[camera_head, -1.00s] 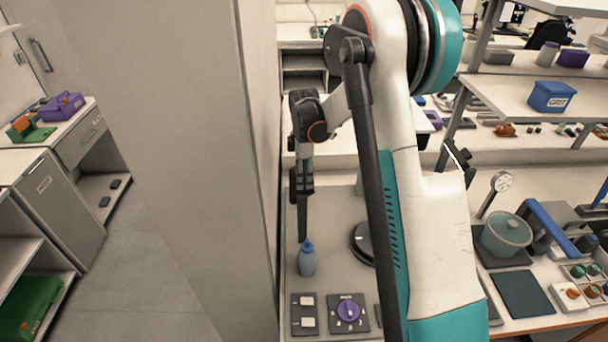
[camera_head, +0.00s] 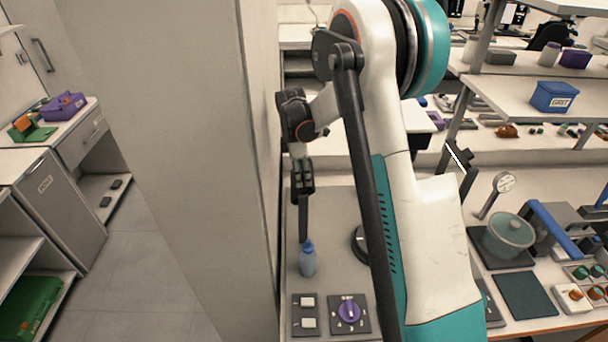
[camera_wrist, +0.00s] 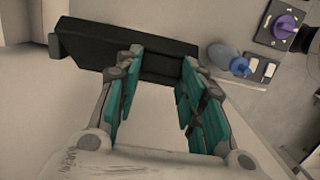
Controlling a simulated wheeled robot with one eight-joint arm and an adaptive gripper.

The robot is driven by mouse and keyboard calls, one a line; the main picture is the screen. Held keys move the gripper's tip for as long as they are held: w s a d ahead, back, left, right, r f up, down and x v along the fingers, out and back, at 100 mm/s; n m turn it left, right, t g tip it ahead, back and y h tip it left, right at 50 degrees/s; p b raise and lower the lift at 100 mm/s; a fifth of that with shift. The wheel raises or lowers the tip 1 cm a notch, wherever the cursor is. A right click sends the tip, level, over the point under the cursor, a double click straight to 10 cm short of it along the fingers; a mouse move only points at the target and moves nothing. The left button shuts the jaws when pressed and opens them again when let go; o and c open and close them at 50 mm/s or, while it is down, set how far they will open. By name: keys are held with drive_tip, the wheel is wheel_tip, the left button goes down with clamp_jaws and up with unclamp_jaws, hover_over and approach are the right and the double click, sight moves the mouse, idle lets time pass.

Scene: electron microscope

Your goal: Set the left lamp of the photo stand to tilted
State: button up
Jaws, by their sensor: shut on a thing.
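A black flat panel (camera_wrist: 165,62), which looks like the lamp of the photo stand, lies across the fingers of my gripper (camera_wrist: 158,78) in the wrist view. My gripper is shut on it, with one teal-padded finger on each side. In the head view my gripper (camera_head: 303,190) points down and the dark panel (camera_head: 303,218) shows edge-on below it, above the bench. The rest of the photo stand is hidden or cannot be made out. I cannot tell the lamp's exact angle.
A blue bottle (camera_head: 307,262) stands close below the panel. Just in front are a switch plate (camera_head: 305,315) and a purple knob (camera_head: 348,312) on a dial plate. A tall grey wall (camera_head: 200,180) stands close on the left. My arm hides part of the bench.

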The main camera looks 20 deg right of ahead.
drive_tip(key=o, duration=1)
drive_tip(key=shift+o, duration=0.2)
wheel_tip(320, 180, up, 12)
drive_tip(key=a, duration=0.1)
drive_tip(key=shift+w+a, duration=0.15)
drive_tip(key=shift+w, duration=0.15)
